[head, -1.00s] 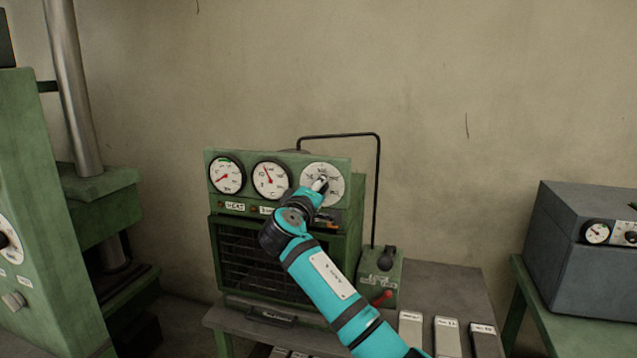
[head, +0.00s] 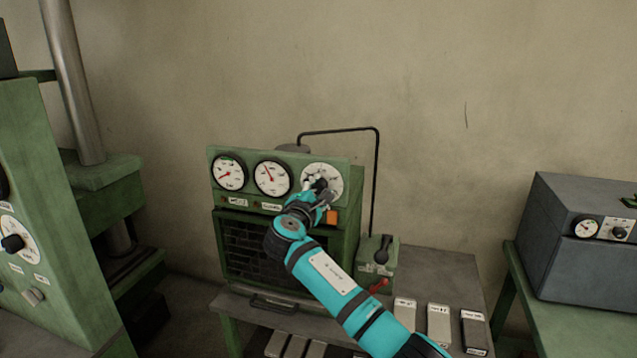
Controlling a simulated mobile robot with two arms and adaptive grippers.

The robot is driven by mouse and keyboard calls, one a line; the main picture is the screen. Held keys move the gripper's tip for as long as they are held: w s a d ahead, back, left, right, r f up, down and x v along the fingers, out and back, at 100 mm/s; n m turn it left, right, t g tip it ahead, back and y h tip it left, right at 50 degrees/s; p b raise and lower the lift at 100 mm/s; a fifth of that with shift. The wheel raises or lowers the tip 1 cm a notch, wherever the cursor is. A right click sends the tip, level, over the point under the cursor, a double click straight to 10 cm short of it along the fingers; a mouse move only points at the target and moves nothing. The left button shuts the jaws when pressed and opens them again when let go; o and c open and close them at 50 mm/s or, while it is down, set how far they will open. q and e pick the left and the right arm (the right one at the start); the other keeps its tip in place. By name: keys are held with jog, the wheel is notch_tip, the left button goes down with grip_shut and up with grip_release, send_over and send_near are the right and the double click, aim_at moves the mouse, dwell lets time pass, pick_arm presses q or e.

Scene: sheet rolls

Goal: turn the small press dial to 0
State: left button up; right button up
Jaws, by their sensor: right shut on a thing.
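The small press (head: 285,206) is a green box on a table, with two gauges and a white dial on its top panel. The white dial (head: 332,171) is the rightmost round face, and its knob is mostly hidden by my gripper. My right gripper (head: 318,184) is at the dial's centre, shut on the knob. The dial's markings are too small and too covered to read. My left gripper is not in view.
Two red-needled gauges (head: 272,178) sit left of the dial. A lever box (head: 378,258) with a red handle stands right of the press. Several labelled plates (head: 438,323) lie on the table. A large green machine (head: 50,220) is at left, a grey box (head: 580,245) at right.

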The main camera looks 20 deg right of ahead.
jog(key=shift+f+n, duration=0.1)
jog(key=shift+n, duration=0.3)
jog(key=o, duration=1.1)
jog(key=shift+o, duration=0.2)
jog(key=v, duration=1.2)
jog(key=shift+a, duration=0.1)
